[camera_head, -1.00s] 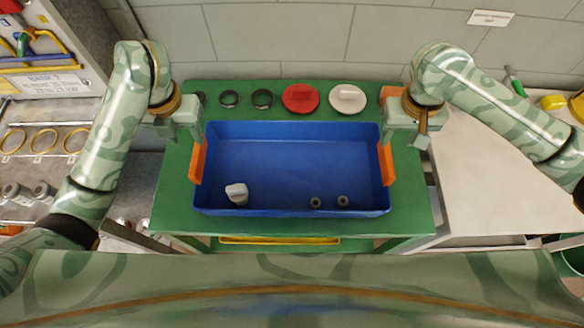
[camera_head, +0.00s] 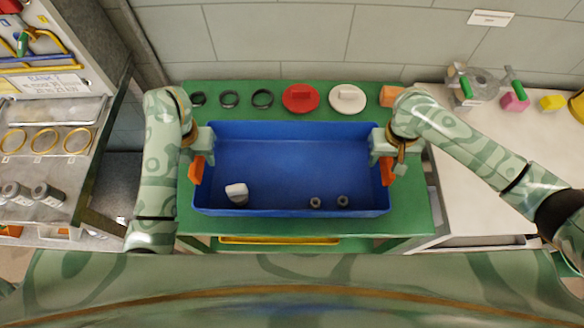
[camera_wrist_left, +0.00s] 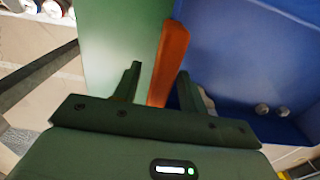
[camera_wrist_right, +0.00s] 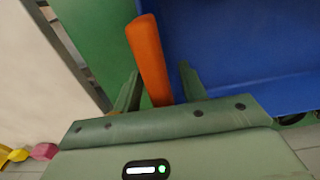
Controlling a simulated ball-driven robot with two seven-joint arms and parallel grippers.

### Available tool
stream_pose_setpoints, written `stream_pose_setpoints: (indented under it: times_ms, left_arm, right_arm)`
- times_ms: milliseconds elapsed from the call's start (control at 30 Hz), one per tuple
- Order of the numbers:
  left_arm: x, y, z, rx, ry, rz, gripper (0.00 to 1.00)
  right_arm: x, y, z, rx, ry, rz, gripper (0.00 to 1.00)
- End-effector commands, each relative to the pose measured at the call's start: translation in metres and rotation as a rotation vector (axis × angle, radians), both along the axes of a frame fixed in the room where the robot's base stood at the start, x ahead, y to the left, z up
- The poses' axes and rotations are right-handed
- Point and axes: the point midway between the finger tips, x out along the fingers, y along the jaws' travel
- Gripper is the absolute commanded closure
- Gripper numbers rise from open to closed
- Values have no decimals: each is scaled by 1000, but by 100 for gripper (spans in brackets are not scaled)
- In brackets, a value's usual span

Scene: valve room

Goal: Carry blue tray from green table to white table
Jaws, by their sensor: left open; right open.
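The blue tray (camera_head: 290,165) sits on the green table (camera_head: 415,215). Whether the fingers touch the handles I cannot tell. The white table (camera_head: 465,190) stands to the right of the green table.
Behind the tray lie several dark rings (camera_head: 229,99), a red disc (camera_head: 300,98), a white disc (camera_head: 347,99) and an orange block (camera_head: 390,95). A valve part, a pink block (camera_head: 514,102) and a yellow block (camera_head: 551,103) stand at the white table's back. Its front is largely clear.

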Motion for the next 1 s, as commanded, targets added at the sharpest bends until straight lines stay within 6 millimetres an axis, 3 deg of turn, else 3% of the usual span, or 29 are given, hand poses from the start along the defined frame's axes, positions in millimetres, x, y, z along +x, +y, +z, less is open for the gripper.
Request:
stream_pose_setpoints:
  times_ms: [67, 200, 233, 667, 1000]
  left_arm:
    - [0, 0, 0, 0, 0, 0, 58]
    - [0, 0, 0, 0, 0, 0, 97]
    - [0, 0, 0, 0, 0, 0, 100]
    - [1, 0, 5, 0, -4, -1, 100]
    - [2, 0, 44, 0, -21, -1, 100]
  right_arm:
    - [0, 0, 0, 0, 0, 0, 58]
    - [0, 0, 0, 0, 0, 0, 97]
    - [0, 0, 0, 0, 0, 0, 100]
    - [1, 0, 5, 1, -4, 0, 100]
    - [2, 0, 44, 1, -20, 0, 100]
